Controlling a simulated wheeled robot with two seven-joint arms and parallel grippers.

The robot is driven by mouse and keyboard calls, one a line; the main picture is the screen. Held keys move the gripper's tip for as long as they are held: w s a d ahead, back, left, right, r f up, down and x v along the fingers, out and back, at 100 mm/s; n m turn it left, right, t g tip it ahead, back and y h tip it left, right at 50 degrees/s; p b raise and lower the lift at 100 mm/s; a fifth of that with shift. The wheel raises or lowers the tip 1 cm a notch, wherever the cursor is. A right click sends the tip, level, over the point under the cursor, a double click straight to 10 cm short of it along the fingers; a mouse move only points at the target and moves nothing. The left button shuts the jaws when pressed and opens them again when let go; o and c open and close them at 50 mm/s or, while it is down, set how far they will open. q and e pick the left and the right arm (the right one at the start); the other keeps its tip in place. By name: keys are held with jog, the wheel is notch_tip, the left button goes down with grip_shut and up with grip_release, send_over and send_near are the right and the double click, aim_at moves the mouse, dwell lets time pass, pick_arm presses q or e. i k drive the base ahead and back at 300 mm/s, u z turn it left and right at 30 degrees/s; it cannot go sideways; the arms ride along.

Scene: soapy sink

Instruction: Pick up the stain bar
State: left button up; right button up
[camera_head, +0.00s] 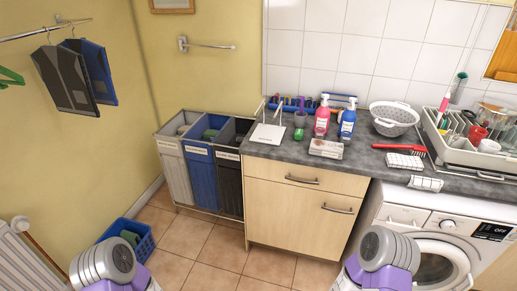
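I cannot tell for certain which thing is the stain bar. A small pale box with a printed label (326,148) lies on the grey counter (270,152), in front of a red bottle (322,118). A small green item (298,134) sits to the left of that bottle, below a grey cup (300,120). Only rounded grey and purple links of my two arms show at the bottom edge, well short of the counter. Neither of my grippers is in view.
A blue bottle (347,122), a colander (394,118), a red brush (400,148) and a dish rack (470,150) stand on the counter. Laundry bins (201,170) stand left of the cabinet (290,215). A washing machine (432,240) is at right. A blue basket (143,245) is on the floor.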

aim_at(298, 135)
jog(key=u, duration=1.85)
jog(key=i, duration=0.2)
jog(key=z, duration=1.65)
jog(key=i, duration=1.3)
jog(key=z, duration=1.1)
